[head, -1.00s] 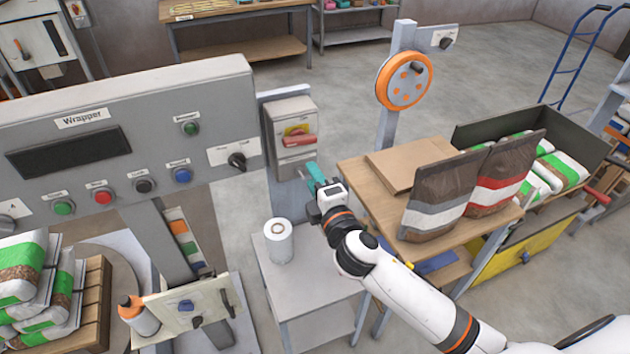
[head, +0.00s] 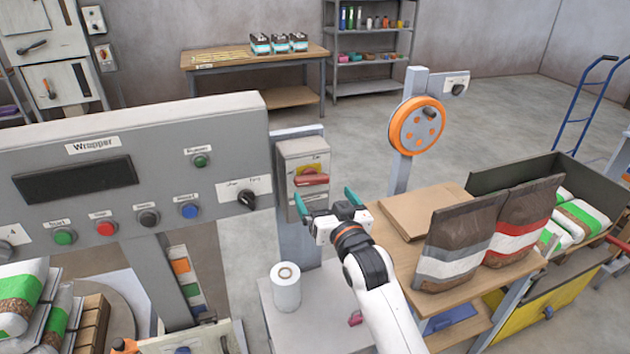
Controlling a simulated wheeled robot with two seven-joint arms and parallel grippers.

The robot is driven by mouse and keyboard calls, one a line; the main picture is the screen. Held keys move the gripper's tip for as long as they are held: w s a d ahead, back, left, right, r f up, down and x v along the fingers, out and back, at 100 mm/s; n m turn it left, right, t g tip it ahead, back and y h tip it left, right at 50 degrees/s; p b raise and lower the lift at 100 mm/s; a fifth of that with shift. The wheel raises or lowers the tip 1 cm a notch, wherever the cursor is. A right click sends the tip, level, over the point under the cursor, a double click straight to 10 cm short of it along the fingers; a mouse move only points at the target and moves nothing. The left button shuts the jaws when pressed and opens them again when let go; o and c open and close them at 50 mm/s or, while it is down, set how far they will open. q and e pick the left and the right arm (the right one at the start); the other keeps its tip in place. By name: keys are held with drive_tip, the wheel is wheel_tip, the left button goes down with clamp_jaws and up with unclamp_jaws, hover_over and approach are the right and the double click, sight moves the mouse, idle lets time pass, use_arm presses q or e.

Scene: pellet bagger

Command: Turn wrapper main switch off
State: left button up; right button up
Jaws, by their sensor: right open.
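The wrapper main switch is a red handle (head: 312,180) on a yellow plate, set in a grey switch box (head: 302,157) to the right of the Wrapper panel (head: 150,160). The handle lies roughly horizontal. My right gripper (head: 326,203) is open, its two teal fingers spread apart, just below and in front of the red handle. No contact with the handle is visible. The lower part of the box is partly behind the gripper. My left gripper is not in view.
A wooden table (head: 400,252) with brown bags stands right of my right arm. A white roll (head: 286,287) stands on a grey cabinet below the switch box. An orange handwheel (head: 416,126) on a post is behind. The panel carries several buttons and a black rotary knob (head: 247,199).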

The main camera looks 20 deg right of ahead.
sight(313, 180)
drive_tip(key=w+p, duration=0.1)
drive_tip(key=w, duration=0.6)
drive_tip(key=shift+a, duration=0.15)
drive_tip(key=c, duration=1)
drive_tip(key=shift+r+n+p, duration=0.1)
drive_tip(key=shift+n+p, duration=0.25)
drive_tip(key=shift+n, duration=0.25)
drive_tip(key=o, duration=1)
drive_tip(key=shift+s, duration=0.1)
drive_tip(key=s+b, duration=0.2)
drive_tip(key=s, duration=1)
